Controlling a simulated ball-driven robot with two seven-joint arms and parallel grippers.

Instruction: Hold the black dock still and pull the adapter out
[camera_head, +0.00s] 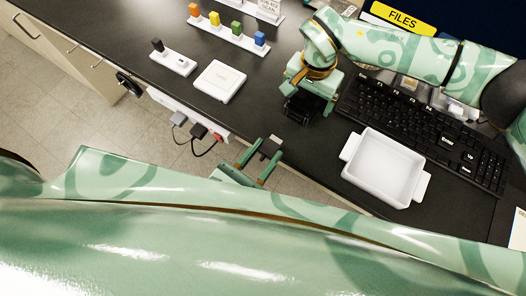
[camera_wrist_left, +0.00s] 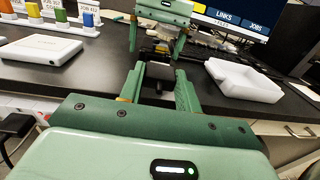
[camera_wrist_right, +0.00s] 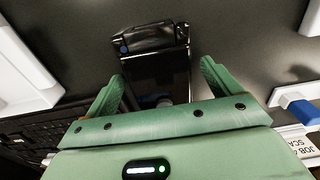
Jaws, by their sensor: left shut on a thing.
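My left gripper (camera_head: 259,160) is shut on a grey, block-shaped adapter (camera_head: 271,147), held near the front edge of the desk. The adapter (camera_wrist_left: 160,71) shows between the fingers in the left wrist view. The black dock (camera_head: 301,106) is on the desk, partly hidden under my right gripper (camera_head: 316,90). In the head view a gap shows between the adapter and the dock. In the right wrist view the dock (camera_wrist_right: 155,68) lies between the fingers of my right gripper (camera_wrist_right: 163,78), which look apart, with a gap on the right side.
A white two-handled tray (camera_head: 384,168) and a black keyboard (camera_head: 425,130) lie to the right. A white box (camera_head: 220,81), a strip with a black plug (camera_head: 172,60) and a rack of coloured blocks (camera_head: 228,30) stand to the left. Cabled plugs (camera_head: 198,130) sit along the desk's front edge.

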